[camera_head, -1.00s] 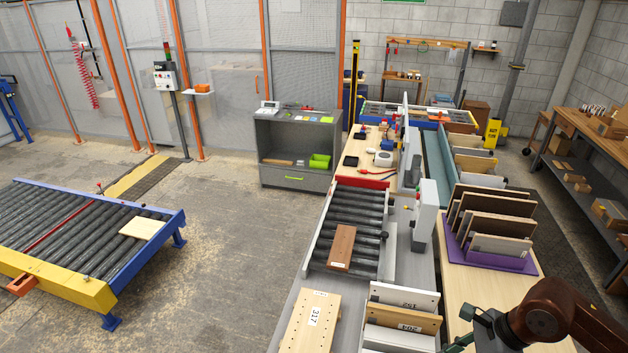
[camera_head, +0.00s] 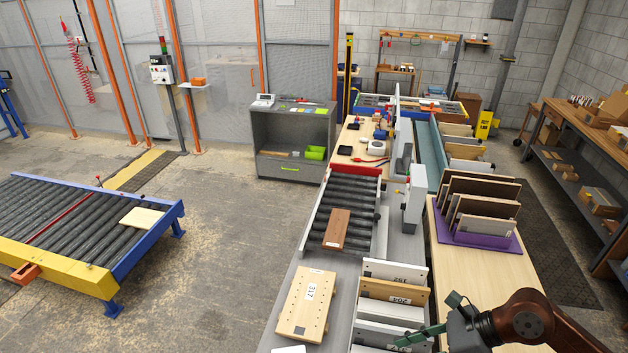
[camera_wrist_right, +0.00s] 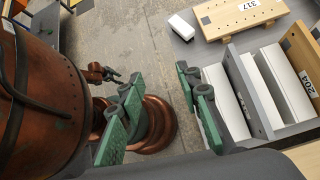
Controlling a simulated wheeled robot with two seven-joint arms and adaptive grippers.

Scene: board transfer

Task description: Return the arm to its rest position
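My right gripper (camera_head: 436,318) is at the lower right of the head view, beside the slotted rack at the front. Its green fingers stand apart with nothing between them; in the right wrist view the open gripper (camera_wrist_right: 162,112) has floor and my own copper-coloured parts behind it. In the right wrist view, a small dark gripper-like end, seemingly my left gripper (camera_wrist_right: 110,74), shows far off, too small to read. A brown board (camera_head: 337,229) lies on the roller section of the bench. A pale drilled board marked 317 (camera_head: 306,303) lies nearer, left of the rack.
The rack (camera_head: 391,334) holds several upright boards close to my right gripper. A purple stand (camera_head: 490,240) with several boards is on the wooden table behind. A roller conveyor (camera_head: 60,235) with a pale board (camera_head: 142,217) stands left. The floor between is clear.

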